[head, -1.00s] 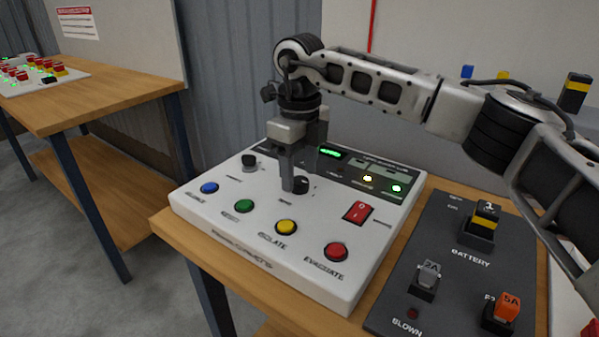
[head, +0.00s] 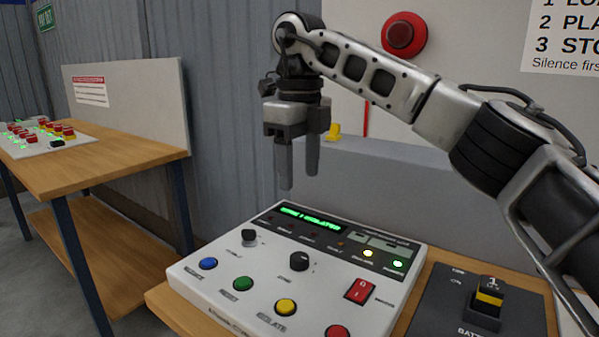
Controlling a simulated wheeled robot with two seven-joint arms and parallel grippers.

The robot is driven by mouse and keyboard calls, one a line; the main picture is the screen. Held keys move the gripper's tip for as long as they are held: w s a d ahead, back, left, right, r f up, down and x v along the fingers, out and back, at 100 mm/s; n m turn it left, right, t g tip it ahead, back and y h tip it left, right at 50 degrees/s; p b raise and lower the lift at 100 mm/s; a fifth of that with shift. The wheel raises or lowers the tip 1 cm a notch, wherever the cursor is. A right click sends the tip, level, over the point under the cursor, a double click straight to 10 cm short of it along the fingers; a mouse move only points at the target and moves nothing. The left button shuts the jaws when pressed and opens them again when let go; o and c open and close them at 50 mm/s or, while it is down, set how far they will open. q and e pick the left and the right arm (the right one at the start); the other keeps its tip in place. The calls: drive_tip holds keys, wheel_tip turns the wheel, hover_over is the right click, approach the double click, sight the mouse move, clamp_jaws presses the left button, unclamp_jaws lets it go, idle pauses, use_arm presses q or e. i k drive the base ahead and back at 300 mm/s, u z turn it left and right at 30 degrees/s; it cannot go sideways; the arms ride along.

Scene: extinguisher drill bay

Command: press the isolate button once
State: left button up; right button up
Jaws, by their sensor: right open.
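The isolate button is the yellow round button (head: 286,308) in the front row of the white control panel (head: 220,262); the label by it reads ISOLATE. Blue (head: 208,263), green (head: 243,283) and red (head: 337,332) buttons share its row; the red one is cut by the lower edge. The panel's display (head: 308,218) shows a line of green text, which looks like it ends in "ISOLATED". My right gripper (head: 299,180) is open and empty, fingers pointing down, well above the panel and touching nothing. My left gripper is out of view.
Two black knobs (head: 299,261) (head: 249,236) and a red rocker switch (head: 359,290) are on the panel. A dark battery board (head: 440,300) stands to its right. Another table (head: 110,155) with a button panel is at the left. A red round device (head: 404,34) is on the back wall.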

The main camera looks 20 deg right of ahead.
sight(283, 306)
drive_tip(key=k, duration=1)
